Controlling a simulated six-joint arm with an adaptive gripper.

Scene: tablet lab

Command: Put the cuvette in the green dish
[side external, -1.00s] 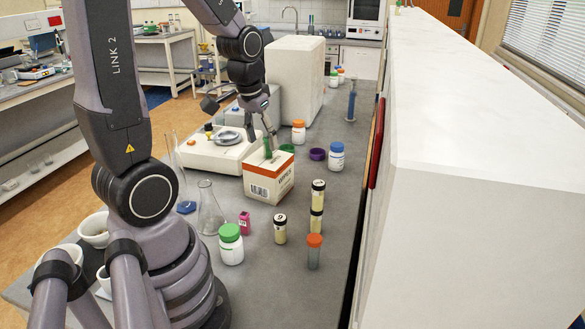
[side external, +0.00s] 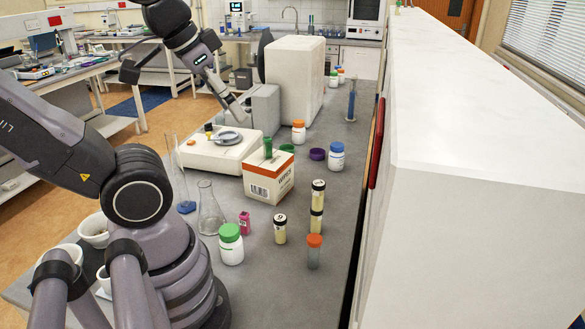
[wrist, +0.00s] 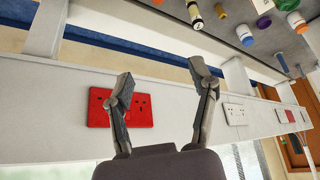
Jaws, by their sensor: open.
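The green dish (side external: 287,148) is small and low, behind the wipes box on the bench; part of it may be hidden. A green upright piece (side external: 268,147) shows at the top of the box; I cannot tell what it is. I cannot make out the cuvette for sure in either view. My gripper (side external: 243,112) is raised behind the balance, in front of a grey instrument, and apart from the dish. In the wrist view my gripper (wrist: 162,82) is open and nothing shows between its fingers.
The wipes box (side external: 268,180) stands mid-bench, with the balance (side external: 218,150) to its left. A purple ring or dish (side external: 317,154), a blue-capped jar (side external: 336,156) and an orange-capped jar (side external: 298,131) are nearby. Vials and a flask (side external: 210,212) stand in front. A white block borders the right.

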